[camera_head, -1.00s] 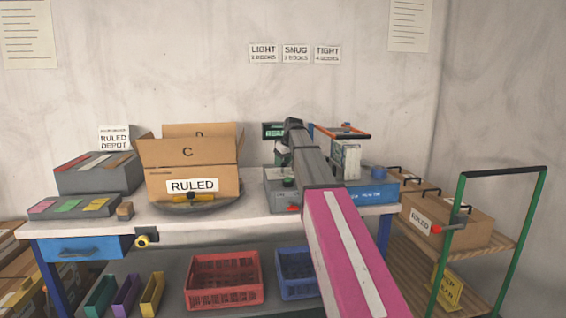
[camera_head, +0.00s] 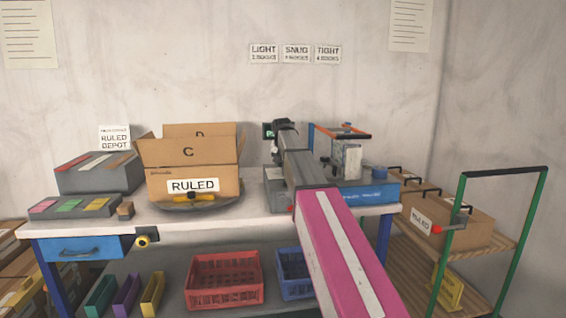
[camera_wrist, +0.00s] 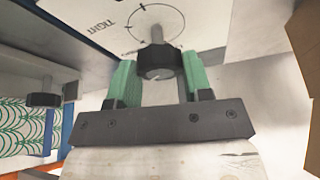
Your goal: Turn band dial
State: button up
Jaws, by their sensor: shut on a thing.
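The band dial (camera_wrist: 160,62) is a dark round knob on a pale shaft, in the upper middle of the wrist view. It stands out from a white panel (camera_wrist: 205,22) with a printed circle, tick marks and the word TIGHT. My gripper (camera_wrist: 158,72) has its two green pads on either side of the knob and is shut on it. In the head view my arm covers most of the grey machine (camera_head: 274,197) at the right of the bench, and the dial is hidden there.
A cardboard box marked RULED (camera_head: 193,165) stands on a round plate left of the machine. A blue unit (camera_head: 372,192) is at the bench's right end. A green-framed cart (camera_head: 458,225) stands right of the bench. Red (camera_head: 224,285) and blue crates (camera_head: 294,272) sit below.

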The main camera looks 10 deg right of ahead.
jog(key=shift+m, duration=0.3)
jog(key=o, duration=0.9)
jog(key=v, duration=1)
jog(key=shift+s+a+r, duration=0.1)
jog(key=shift+s+r, duration=0.05)
jog(key=shift+r, duration=0.2)
